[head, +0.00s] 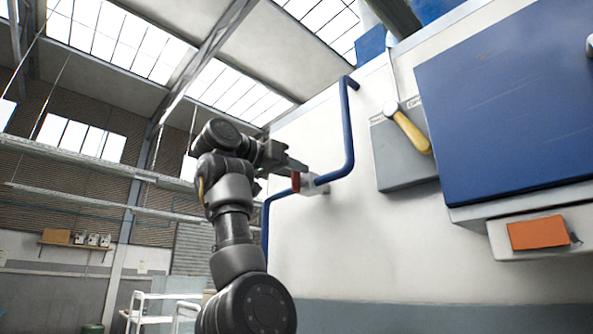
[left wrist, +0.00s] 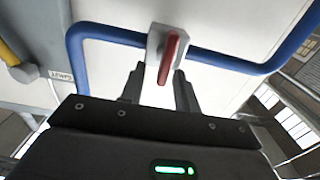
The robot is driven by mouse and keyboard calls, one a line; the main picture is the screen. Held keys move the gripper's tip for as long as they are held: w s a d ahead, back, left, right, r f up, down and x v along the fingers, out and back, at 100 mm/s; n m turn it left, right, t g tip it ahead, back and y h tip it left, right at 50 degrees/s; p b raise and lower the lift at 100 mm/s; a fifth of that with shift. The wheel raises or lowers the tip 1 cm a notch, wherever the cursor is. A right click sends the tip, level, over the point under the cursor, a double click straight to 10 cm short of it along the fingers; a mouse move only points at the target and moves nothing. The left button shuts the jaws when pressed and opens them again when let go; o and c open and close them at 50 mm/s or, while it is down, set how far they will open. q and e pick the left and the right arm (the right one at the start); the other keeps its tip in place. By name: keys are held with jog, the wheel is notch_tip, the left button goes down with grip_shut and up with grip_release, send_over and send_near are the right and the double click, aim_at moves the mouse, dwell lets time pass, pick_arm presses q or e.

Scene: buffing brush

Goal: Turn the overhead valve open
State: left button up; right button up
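The overhead valve has a red lever handle (head: 296,181) on a pale body (head: 309,184), set in a blue pipe (head: 347,130) on the white wall. In the left wrist view the red handle (left wrist: 170,56) stands out from the pale body (left wrist: 154,43), and its near end appears between my fingertips. My left gripper (head: 292,165) is at the valve in the head view. Its two fingers are spread in the left wrist view (left wrist: 159,78), with gaps on both sides of the handle, so it is open and not gripping. My right gripper is not in view.
A grey box (head: 396,165) with a yellow lever (head: 411,132) is right of the pipe. A large blue panel (head: 510,100) and an orange plate (head: 538,233) are farther right. White carts (head: 160,297) stand low at left. The wall below the valve is bare.

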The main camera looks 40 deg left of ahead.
pick_arm(q)
jog(key=shift+s+a, duration=0.2)
jog(key=shift+s, duration=0.05)
jog(key=c, duration=0.4)
jog(key=shift+d, duration=0.1)
grip_shut()
jog(key=shift+n, duration=0.4)
jog(key=shift+w+a+f+n+b, duration=0.15)
jog(key=shift+a+f+n, duration=0.25)
jog(key=shift+n, duration=2.45)
jog(key=shift+s+a+f+n+b, duration=0.1)
jog(key=shift+a+f+n+b, duration=0.25)
jog(key=shift+n, duration=2.55)
jog(key=shift+w+a+f+n+b, duration=0.15)
jog(key=shift+a+f+n, duration=0.2)
jog(key=shift+n, duration=2.5)
jog(key=shift+s, duration=0.1)
jog(key=shift+a, duration=0.1)
